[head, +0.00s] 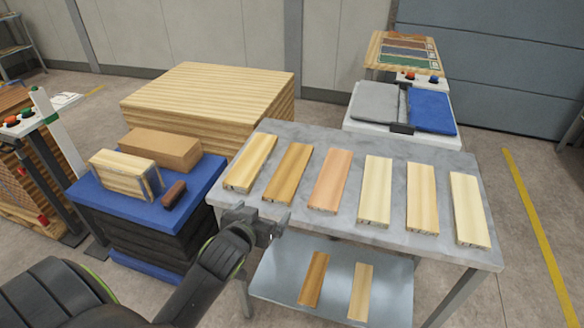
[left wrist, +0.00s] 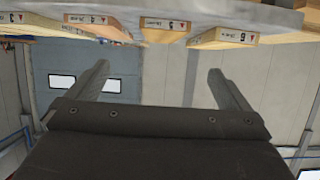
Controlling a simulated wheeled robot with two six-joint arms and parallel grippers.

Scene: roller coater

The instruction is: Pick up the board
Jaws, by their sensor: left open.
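Several wooden boards lie side by side on the grey metal table: a pale one at the left end (head: 251,163), a browner one (head: 288,172), a reddish one (head: 330,179), and three pale ones to the right (head: 376,190), (head: 422,198), (head: 468,208). My left gripper (head: 264,222) is at the table's front edge, near the second board from the left, open and empty. In the left wrist view my left gripper (left wrist: 160,85) has its fingers spread, with labelled board ends (left wrist: 165,25) above them in the picture. My right gripper is not in view.
The table (head: 400,149) has a lower shelf (head: 279,278) with two more boards. A blue-topped stand (head: 110,205) with blocks and a dark brush-like item is at left. A large wood stack (head: 205,90) and a white bench with grey and blue cloths (head: 430,108) stand behind.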

